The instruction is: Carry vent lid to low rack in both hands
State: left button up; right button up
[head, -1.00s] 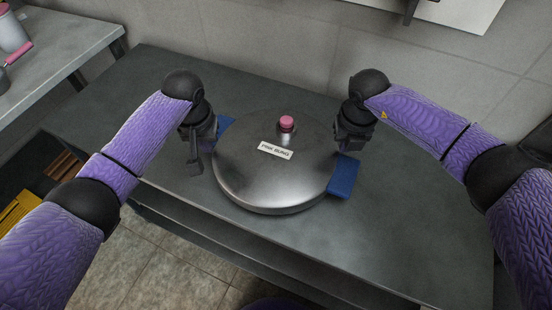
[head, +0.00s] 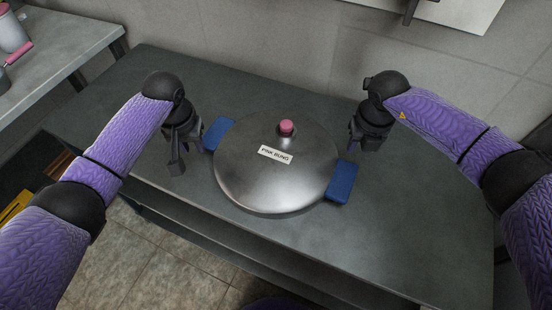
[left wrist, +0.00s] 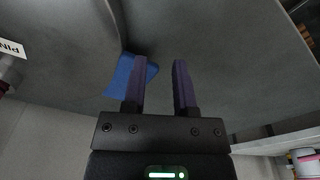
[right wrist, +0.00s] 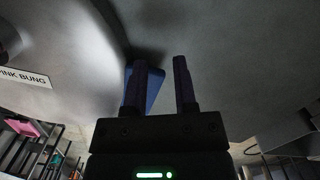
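The vent lid (head: 275,185) is a round domed steel lid lying flat on the dark grey worktop. It has a pink bung (head: 287,127) on top and a white label reading "PINK BUNG" (head: 276,155). A blue handle (head: 218,133) sits at its left and another blue handle (head: 342,182) at its right. My left gripper (head: 177,165) is open and empty, left of the left handle, which shows beside its fingers in the left wrist view (left wrist: 127,78). My right gripper (head: 356,145) is open and empty, up and right of the right handle, partly seen in the right wrist view (right wrist: 153,88).
The worktop (head: 420,235) is clear around the lid, with a wall behind it. A lower shelf (head: 230,245) runs under its front edge. A second grey table (head: 60,50) with pink-handled items stands at the upper left. A yellow item (head: 14,207) lies at the far left.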

jog(key=shift+r, duration=0.35)
pick_arm(q)
notch_tip(320, 180, up, 12)
jog(key=s, duration=0.1)
pick_arm(e)
notch_tip(320, 180, up, 11)
jog(key=s, duration=0.1)
jog(key=shift+r, duration=0.1)
